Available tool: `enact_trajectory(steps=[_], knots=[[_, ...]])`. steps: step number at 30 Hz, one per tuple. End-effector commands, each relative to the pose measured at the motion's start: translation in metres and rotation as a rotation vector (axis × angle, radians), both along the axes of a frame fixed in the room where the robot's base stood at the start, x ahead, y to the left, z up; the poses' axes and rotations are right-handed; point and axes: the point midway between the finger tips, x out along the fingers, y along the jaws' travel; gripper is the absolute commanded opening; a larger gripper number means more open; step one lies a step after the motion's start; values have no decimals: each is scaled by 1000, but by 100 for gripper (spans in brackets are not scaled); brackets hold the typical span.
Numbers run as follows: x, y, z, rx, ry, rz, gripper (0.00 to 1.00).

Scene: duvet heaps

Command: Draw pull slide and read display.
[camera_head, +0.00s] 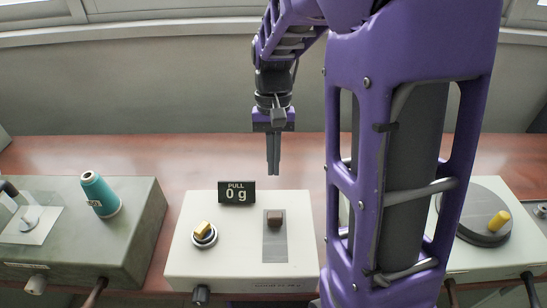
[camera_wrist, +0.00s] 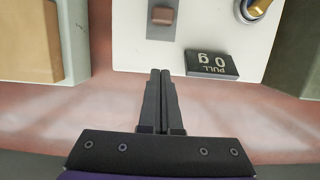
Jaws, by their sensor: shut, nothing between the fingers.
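A white box (camera_head: 295,208) stands on the table in the head view, and it also shows in the wrist view (camera_wrist: 128,50). A black display (camera_head: 237,192) at its back edge reads "PULL 0 g"; it is upside down in the wrist view (camera_wrist: 211,64). A brown slide knob (camera_head: 275,220) sits at the back end of a grey track (camera_head: 274,246); the knob also shows in the wrist view (camera_wrist: 163,15). My gripper (camera_head: 273,172) points down behind the box, apart from the knob. Its fingers (camera_wrist: 160,74) are together and empty.
A yellow-topped dial (camera_head: 204,234) and a black knob (camera_head: 201,294) are on the white box. A green box (camera_head: 140,225) with a teal spool (camera_head: 100,194) stands left. Another device with a dark disc (camera_head: 484,215) stands right, partly behind my arm. The reddish table (camera_head: 170,150) is bare behind the boxes.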

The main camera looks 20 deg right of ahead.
Motion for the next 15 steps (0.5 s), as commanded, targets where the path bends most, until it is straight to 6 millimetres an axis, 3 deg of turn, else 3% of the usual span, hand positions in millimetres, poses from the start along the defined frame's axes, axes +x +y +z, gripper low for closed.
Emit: enact_trajectory(steps=[1, 7, 15], knots=[[-4, 1, -15, 1, 5, 0, 0], [-14, 4, -56, 1, 4, 1, 0], [-45, 15, -53, 0, -1, 2, 0]])
